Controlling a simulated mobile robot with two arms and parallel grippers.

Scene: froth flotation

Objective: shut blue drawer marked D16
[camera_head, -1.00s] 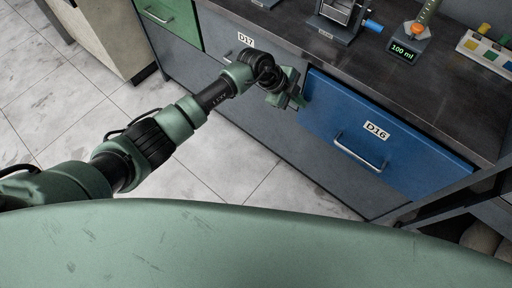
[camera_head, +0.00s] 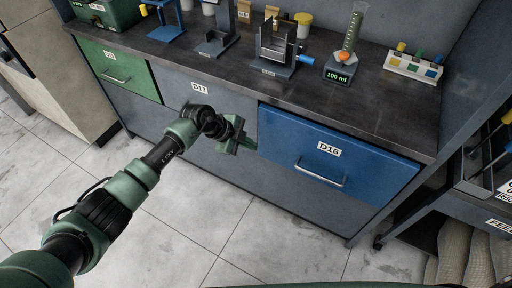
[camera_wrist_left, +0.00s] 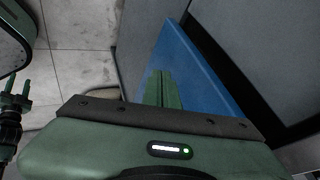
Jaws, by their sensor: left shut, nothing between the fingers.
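The blue drawer marked D16 (camera_head: 338,155) is under the dark counter at the right, with a white label and a metal bar handle (camera_head: 320,174). Its front stands out from the cabinet; a dark gap shows beside the blue panel (camera_wrist_left: 188,75) in the left wrist view. My left gripper (camera_head: 250,143) is shut and empty at the drawer front's left edge. Its closed fingers (camera_wrist_left: 163,90) overlap the blue panel in the wrist view; I cannot tell whether they touch it. My right gripper (camera_wrist_left: 17,86) shows at that view's left edge, its fingers apart and empty.
The grey drawer marked D17 (camera_head: 190,98) and a green drawer (camera_head: 118,72) are to the left. The counter (camera_head: 385,103) carries a scale with a cylinder (camera_head: 343,70) and a rack (camera_head: 412,68). A dark shelf unit (camera_head: 465,210) stands at the right. Tiled floor in front is clear.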

